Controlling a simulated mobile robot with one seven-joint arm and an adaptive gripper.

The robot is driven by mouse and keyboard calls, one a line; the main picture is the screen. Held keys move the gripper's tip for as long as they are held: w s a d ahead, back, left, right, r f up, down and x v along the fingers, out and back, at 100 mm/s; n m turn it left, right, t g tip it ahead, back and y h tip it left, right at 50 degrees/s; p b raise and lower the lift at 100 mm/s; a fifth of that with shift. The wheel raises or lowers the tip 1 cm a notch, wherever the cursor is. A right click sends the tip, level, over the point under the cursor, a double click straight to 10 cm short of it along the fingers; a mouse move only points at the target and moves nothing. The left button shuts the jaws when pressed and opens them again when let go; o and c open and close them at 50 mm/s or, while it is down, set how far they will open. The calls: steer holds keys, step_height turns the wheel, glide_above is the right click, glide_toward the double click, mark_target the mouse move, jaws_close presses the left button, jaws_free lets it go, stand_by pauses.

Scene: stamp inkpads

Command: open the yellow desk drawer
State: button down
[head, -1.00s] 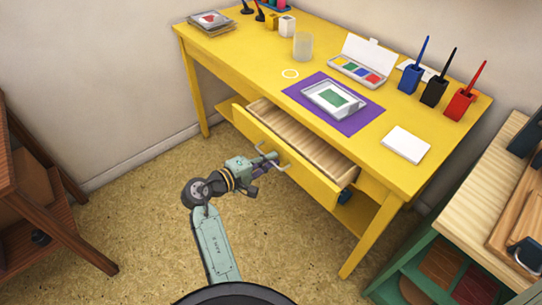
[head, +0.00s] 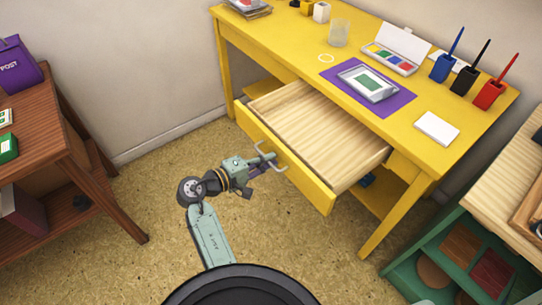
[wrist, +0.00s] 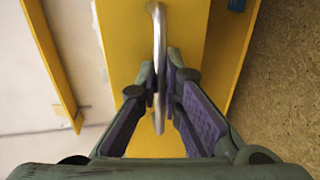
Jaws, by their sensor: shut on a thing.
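The yellow desk (head: 290,55) stands against the wall in the head view. Its yellow drawer (head: 305,180) is pulled well out, showing a bare pale wooden inside (head: 315,130). A curved metal handle is fixed to the drawer front, and it shows upright in the wrist view (wrist: 159,40). My gripper (head: 268,162) is at the drawer front. In the wrist view its purple-padded fingers (wrist: 160,85) are shut on the handle, one on each side of it.
On the desk top are a purple mat (head: 400,101) with a tray, a paint box (head: 393,58), a white block (head: 436,128) and several pen holders. A brown shelf unit (head: 75,160) stands left, a green-framed wooden bench (head: 480,205) right. The floor before the desk is clear.

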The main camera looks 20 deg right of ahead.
steer(key=shift+a, duration=0.1)
stand_by(0.3)
steer(key=c, duration=2)
jaws_free()
steer(key=v, duration=1.2)
